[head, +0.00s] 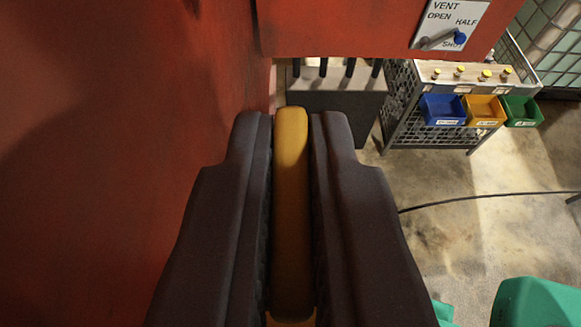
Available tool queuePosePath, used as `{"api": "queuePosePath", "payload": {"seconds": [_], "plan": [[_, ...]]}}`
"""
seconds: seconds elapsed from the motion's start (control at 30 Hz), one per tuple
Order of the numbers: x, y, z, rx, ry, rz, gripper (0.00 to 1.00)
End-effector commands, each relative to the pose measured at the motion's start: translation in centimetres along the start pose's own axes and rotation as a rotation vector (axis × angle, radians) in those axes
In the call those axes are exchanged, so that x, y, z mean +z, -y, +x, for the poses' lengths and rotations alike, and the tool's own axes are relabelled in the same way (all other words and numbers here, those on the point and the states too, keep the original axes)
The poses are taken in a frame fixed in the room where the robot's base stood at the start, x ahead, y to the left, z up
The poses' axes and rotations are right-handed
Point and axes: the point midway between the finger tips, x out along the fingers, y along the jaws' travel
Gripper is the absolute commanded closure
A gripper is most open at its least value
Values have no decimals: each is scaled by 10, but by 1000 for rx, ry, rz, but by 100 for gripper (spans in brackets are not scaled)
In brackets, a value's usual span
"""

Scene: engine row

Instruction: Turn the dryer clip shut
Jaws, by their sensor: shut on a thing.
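My gripper (291,122) is in the middle of the head view, its two dark jaws pointing up the picture. It is shut on a long yellow bar with rounded ends, which looks like the handle of the dryer clip (291,210). The bar lies lengthwise between the jaws, and its far end sticks out slightly past the fingertips. The rest of the clip and its mounting are hidden, so I cannot tell how far it is turned.
A red wall (130,120) stands close on the left. At the top right is a vent plate (472,12) with a blue-knobbed lever. Behind are a metal bench (398,105) with blue (443,108), yellow and green bins. A dark cable (490,197) crosses the open floor; a green object (540,305) is lower right.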

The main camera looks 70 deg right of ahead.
Motion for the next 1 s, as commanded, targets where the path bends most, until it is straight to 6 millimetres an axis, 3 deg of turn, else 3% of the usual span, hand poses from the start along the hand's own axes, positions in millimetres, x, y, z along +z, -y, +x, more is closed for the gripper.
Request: {"api": "queuePosePath", "payload": {"seconds": [0.5, 0.6, 1.0], "plan": [[0, -1, 0, 7, -1, 3, 100], [0, -1, 0, 7, -1, 3, 70], [0, 0, 0, 6, 0, 2, 70]]}}
